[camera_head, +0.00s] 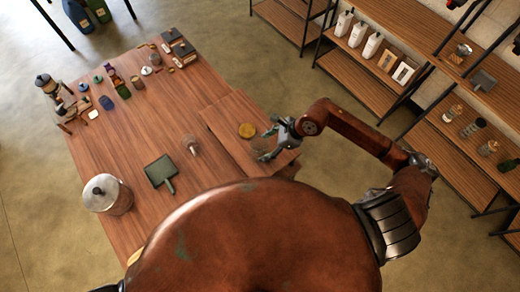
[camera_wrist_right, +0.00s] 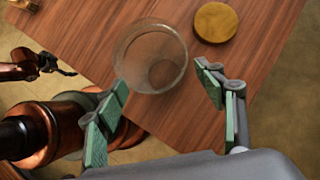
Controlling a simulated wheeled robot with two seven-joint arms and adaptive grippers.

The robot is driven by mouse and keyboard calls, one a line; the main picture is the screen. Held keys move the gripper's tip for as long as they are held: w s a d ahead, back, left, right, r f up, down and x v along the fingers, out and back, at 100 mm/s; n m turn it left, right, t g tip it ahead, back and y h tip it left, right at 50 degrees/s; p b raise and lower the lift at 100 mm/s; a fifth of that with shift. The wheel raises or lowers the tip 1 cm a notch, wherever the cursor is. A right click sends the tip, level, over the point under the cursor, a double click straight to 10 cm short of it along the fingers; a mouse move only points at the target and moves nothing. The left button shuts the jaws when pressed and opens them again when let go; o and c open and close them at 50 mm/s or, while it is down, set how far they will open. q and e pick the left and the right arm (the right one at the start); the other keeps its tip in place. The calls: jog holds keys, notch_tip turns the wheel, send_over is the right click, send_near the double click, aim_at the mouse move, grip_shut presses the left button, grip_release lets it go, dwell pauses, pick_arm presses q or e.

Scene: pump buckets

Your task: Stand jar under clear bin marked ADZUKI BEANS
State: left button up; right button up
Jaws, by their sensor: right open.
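A clear, empty-looking glass jar (camera_wrist_right: 150,55) stands open-topped on a raised board near the table's right edge, seen from above in the wrist view. It shows only faintly in the head view (camera_head: 262,148). A round tan lid or disc (camera_wrist_right: 215,22) lies beside it, also visible in the head view (camera_head: 246,131). My right gripper (camera_head: 270,144) is open at the jar; in the wrist view its green-padded fingers (camera_wrist_right: 165,92) are apart, with the jar just beyond them. A dark end of what looks like my left arm (camera_wrist_right: 62,70) shows at left, its jaws unclear. I cannot pick out the ADZUKI BEANS bin; labels are unreadable.
Shelves at right hold white bottles (camera_head: 357,34) and clear containers (camera_head: 452,113). On the table (camera_head: 130,140) are a lidded metal pot (camera_head: 107,194), a green scoop or pan (camera_head: 161,172), a small clear item (camera_head: 190,144) and clutter at the far end.

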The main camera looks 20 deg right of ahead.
jog(key=v, duration=0.7)
jog(key=shift+b, duration=0.45)
